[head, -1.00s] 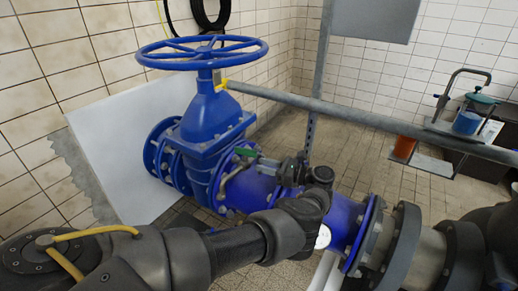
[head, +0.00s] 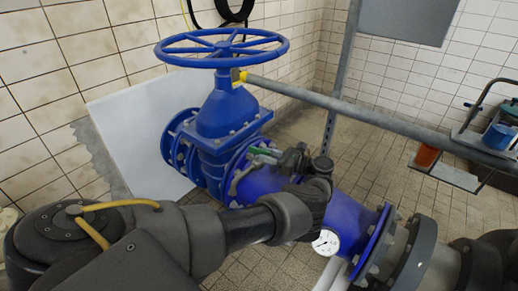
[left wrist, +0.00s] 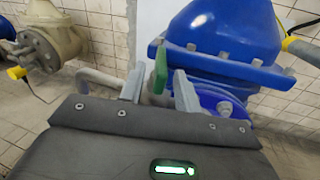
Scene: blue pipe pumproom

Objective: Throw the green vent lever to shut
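The green vent lever (head: 263,151) sits beside the blue valve body, at the flange end of the blue pipe. It also shows in the left wrist view as a green bar (left wrist: 160,70), standing roughly upright. My left gripper (left wrist: 158,88) is open, with the lever showing in the gap between its two grey fingers. I cannot tell whether either finger touches it. In the head view my left gripper (head: 276,156) reaches the lever from the right, and its wrist hides part of the pipe. My right gripper is in neither view.
A blue gate valve with a large handwheel (head: 221,48) stands behind the lever. A grey rail (head: 345,111) crosses above the pipe. A round gauge (head: 326,243) sits below my left forearm. A shelf with an orange cup (head: 427,155) is at the right.

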